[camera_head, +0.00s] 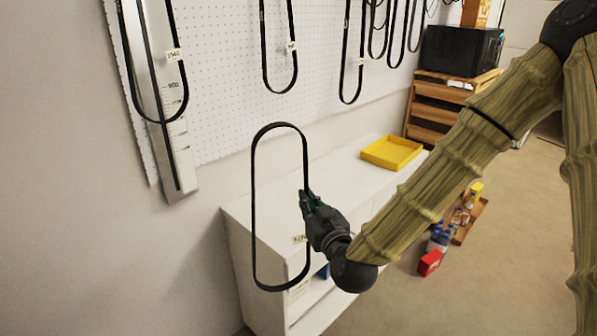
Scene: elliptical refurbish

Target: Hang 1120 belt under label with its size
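A black belt (253,210) hangs as a long upright loop in front of the white cabinet. A small white tag (299,239) is on its right side; its print is too small to read surely. Other black belts hang on the white pegboard (225,70), including one at the left (128,60) with a tag that seems to read 1540. No size labels on the pegboard are readable here.
A metal measuring rail (180,150) stands at the pegboard's left edge. A yellow tray (391,152) sits on the low white cabinet (335,165). A wooden shelf (430,115) holds a black box (460,50). Bottles and a red box (430,262) are on the floor.

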